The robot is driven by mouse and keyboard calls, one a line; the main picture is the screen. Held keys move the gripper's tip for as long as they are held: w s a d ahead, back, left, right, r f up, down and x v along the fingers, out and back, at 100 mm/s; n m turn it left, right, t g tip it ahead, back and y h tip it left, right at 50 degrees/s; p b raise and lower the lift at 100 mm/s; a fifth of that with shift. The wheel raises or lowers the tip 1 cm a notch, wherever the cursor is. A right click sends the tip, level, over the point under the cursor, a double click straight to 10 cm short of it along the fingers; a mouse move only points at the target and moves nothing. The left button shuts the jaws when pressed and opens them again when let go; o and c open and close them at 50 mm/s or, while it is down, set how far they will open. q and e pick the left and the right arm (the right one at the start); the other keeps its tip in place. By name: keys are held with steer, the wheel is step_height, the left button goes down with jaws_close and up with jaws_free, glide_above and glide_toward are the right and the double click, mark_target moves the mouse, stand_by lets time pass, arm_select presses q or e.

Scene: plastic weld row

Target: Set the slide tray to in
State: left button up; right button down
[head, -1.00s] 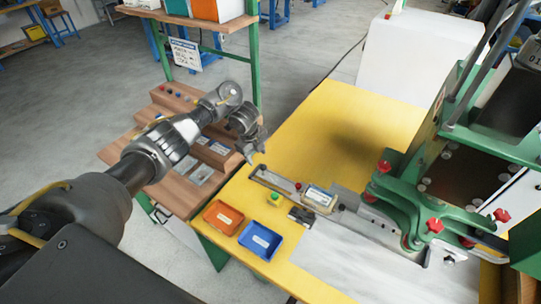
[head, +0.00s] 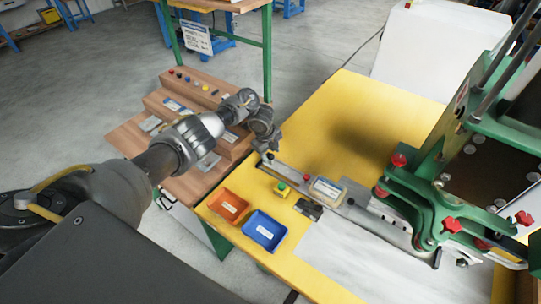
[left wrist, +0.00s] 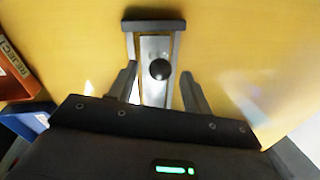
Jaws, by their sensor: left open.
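The slide tray is a narrow metal strip (head: 296,178) on the yellow bench top, running from under my left gripper toward the green press. In the left wrist view its near end shows a round black knob (left wrist: 159,69) on a grey plate (left wrist: 153,92) between side rails, with a dark end stop (left wrist: 153,26) across the far end. My left gripper (head: 268,155) is above this end of the slide.
An orange bin (head: 228,207) and a blue bin (head: 263,231) stand at the bench's near left edge. A green button on a yellow box (head: 282,189) sits close beside the slide. The green press (head: 425,200) with red knobs stands at right. The yellow bench behind the slide is clear.

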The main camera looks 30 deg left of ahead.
arm_select(q)
steer(key=shift+w+f, duration=0.15)
steer(key=shift+f, duration=0.45)
jaws_close()
